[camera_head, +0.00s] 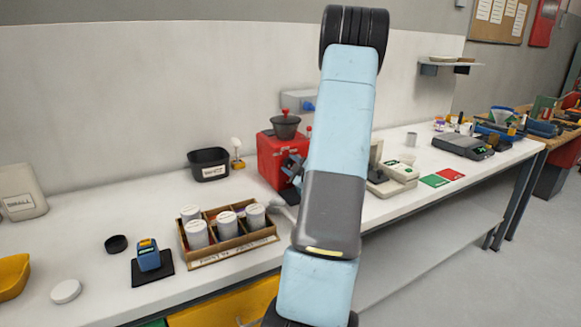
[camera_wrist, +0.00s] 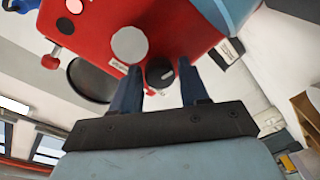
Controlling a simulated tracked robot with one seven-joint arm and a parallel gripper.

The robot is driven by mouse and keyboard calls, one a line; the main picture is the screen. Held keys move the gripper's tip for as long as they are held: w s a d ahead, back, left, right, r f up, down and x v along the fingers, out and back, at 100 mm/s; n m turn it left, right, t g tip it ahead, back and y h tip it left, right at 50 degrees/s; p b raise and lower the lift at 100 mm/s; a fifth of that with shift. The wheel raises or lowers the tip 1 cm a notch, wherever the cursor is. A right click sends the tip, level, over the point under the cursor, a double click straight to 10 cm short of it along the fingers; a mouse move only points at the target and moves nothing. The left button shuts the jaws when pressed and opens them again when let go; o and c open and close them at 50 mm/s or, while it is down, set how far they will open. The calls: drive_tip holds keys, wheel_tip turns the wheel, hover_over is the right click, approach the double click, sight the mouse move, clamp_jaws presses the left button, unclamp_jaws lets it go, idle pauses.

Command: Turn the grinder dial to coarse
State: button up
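The red grinder (camera_head: 268,158) stands on the white bench near the wall, with a dark hopper on top; my arm hides its right side. In the wrist view its red body (camera_wrist: 190,25) fills the upper part. A black round dial (camera_wrist: 160,74) with a pale mark sits on this face, beside a larger pale grey disc (camera_wrist: 130,44). My gripper (camera_wrist: 159,68) is open, its two dark fingers on either side of the dial. Gaps show between the dial and both fingers. The dial's scale words are too small to read.
A wooden box of white canisters (camera_head: 230,245) stands in front left of the grinder, with a black bin (camera_head: 209,164) behind. A pale machine (camera_head: 392,178) is close on the right. A black scale (camera_head: 463,146) lies farther along the bench.

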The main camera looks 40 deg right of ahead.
drive_tip(key=c, duration=0.7)
drive_tip(key=shift+a+f+m, duration=0.1)
drive_tip(key=shift+f+m, duration=0.05)
drive_tip(key=shift+m, duration=2.35)
drive_tip(key=o, duration=0.9)
drive_tip(key=shift+c, duration=0.2)
drive_tip(key=shift+o, duration=1)
drive_tip(key=shift+s, duration=0.1)
